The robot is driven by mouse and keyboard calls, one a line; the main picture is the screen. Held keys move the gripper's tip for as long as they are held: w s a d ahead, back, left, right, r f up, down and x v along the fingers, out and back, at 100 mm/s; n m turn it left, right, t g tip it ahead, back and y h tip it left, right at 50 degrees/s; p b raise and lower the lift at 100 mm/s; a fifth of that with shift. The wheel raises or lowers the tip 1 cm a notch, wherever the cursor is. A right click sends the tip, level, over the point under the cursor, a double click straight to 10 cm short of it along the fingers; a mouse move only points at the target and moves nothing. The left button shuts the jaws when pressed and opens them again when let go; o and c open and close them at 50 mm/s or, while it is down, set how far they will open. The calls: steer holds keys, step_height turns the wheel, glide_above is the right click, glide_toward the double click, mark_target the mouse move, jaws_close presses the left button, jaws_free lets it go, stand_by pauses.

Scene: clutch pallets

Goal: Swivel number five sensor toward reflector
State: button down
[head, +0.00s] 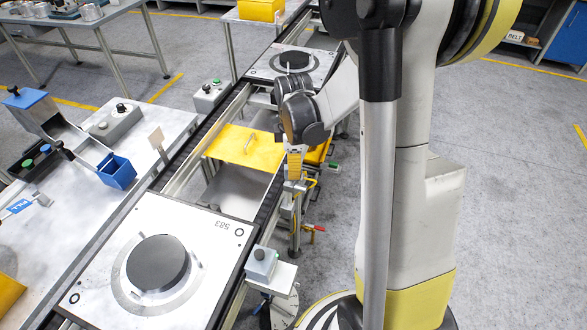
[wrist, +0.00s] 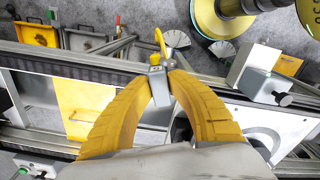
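A small grey sensor (wrist: 158,88) sits between my gripper's two yellow fingertips (wrist: 160,76) in the wrist view. The fingers curve in and appear to touch it on both sides. A yellow cable or stem shows just beyond it. In the head view my gripper (head: 294,163) points down at a post bracket beside the conveyor's right rail, and its fingers largely hide the sensor there. A small beige upright plate (head: 157,139), possibly the reflector, stands across the conveyor on the left. No number on the sensor is readable.
A pallet marked 583 (head: 205,222) with a dark disc lies on the near conveyor; another pallet (head: 318,62) lies farther along. A grey knobbed box (head: 261,264) stands near the right rail. A blue bin (head: 116,172) is on the left table.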

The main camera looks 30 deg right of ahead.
steer(key=shift+s+f+m+b, duration=0.1)
steer(key=shift+m+b, duration=0.3)
steer(key=shift+m, duration=0.5)
steer(key=m, duration=0.2)
steer(key=shift+s+a+m, duration=0.1)
steer(key=shift+a+m, duration=0.05)
steer(key=shift+m, duration=0.15)
steer(key=c, duration=1.3)
jaws_free()
step_height(320, 180, up, 12)
